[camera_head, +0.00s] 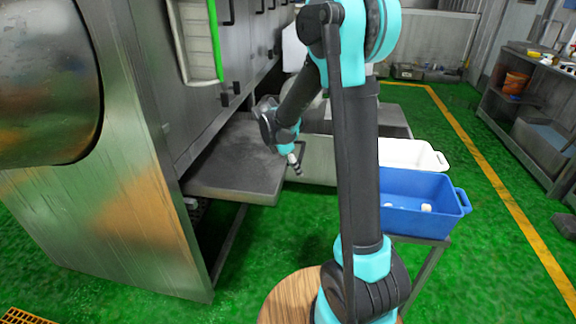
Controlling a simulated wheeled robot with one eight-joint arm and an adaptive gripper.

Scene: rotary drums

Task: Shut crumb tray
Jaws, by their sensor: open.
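A flat, dark grey metal tray (235,165) juts out from the side of the steel machine; I take it as the crumb tray. My gripper (296,169) is just off its right outer end, pointing down and to the right. The jaws are small in view and appear empty. A pale metal panel (320,160) with a dark handle stands just behind and right of my gripper. I cannot tell whether the gripper touches the handle or the tray. My arm hides part of the panel.
The steel machine (160,110) fills the left. A blue crate (412,215) and a white crate (412,153) stand to the right of my arm. A loaded shelf (535,150) is at the far right. Green floor (290,235) is clear in front of the tray.

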